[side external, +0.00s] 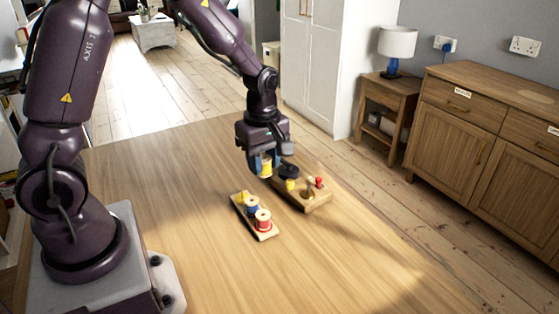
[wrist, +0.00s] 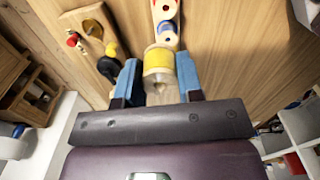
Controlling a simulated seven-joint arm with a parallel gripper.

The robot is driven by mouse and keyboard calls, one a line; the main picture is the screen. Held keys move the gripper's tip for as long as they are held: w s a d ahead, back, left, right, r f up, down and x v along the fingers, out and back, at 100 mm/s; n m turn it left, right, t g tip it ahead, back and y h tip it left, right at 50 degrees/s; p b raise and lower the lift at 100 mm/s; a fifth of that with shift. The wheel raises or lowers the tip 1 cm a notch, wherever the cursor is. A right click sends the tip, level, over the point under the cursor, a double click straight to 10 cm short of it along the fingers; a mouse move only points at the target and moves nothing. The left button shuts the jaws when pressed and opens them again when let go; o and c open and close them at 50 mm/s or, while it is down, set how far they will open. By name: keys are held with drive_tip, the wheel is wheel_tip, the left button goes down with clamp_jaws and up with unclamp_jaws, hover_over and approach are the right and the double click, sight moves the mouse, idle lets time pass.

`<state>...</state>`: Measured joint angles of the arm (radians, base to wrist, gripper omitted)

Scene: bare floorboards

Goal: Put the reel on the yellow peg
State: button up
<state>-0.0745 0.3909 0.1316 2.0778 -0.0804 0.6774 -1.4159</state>
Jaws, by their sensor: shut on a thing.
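My gripper (side external: 265,166) is shut on a yellow reel (side external: 265,170), held between its blue fingertips above the table. The wooden peg board (side external: 317,206) is just right of the gripper in the side view. The held reel is apart from the yellow peg.
A narrow wooden rack (side external: 268,236) lies nearer the camera, with a blue reel (side external: 252,207), a red reel (side external: 263,219) and something yellow (side external: 242,197) on it. The table (side external: 170,200) is clear around both. A sideboard and lamp stand beyond it.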

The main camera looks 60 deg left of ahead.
drive_tip(key=a+f+n, duration=0.1)
drive_tip(key=a+f, duration=0.1)
drive_tip(key=a, duration=0.1)
drive_tip(key=a+f+n, duration=0.2)
drive_tip(key=a, duration=0.2)
drive_tip(key=s+a+f+n, duration=0.1)
drive_tip(key=a+f+n, duration=0.1)
drive_tip(key=a, duration=0.1)
drive_tip(key=shift+s+a, duration=0.1)
drive_tip(key=shift+a, duration=0.25)
drive_tip(key=shift+f, duration=2.5)
drive_tip(key=shift+f, duration=1.75)
drive_tip(key=o, duration=1)
drive_tip(key=shift+o, duration=0.2)
